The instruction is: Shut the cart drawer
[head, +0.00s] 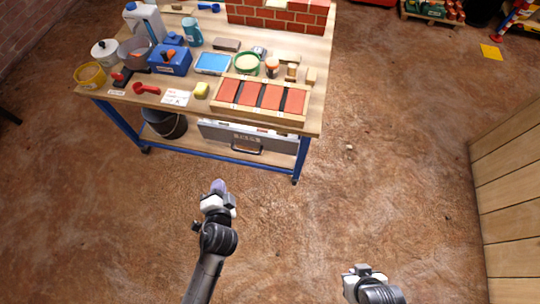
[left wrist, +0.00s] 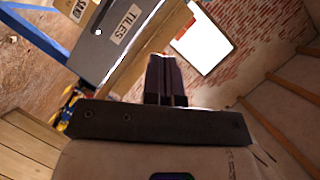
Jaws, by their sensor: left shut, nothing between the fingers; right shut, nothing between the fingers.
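The grey cart drawer (head: 215,132) sits under the tabletop of the blue-framed cart (head: 318,118). Its front has a label and a dark handle (head: 246,150). A strip of its inside shows above the front, so it stands at least partly open. In the left wrist view the drawer front (left wrist: 92,55) fills the upper left, with a label reading TILES. My left gripper (head: 219,187) is shut and empty, in front of the cart and apart from the drawer. Its closed fingers (left wrist: 165,78) show in the left wrist view. My right gripper (head: 364,270) is shut and empty, farther back at the lower right.
The cart top holds a brick wall (head: 278,14), a wooden tray of red tiles (head: 260,113), a blue box (head: 170,60) and other items. A dark bucket (head: 166,124) stands on the lower shelf. Wooden panelling (head: 508,170) is at right. The brown floor between is mostly clear.

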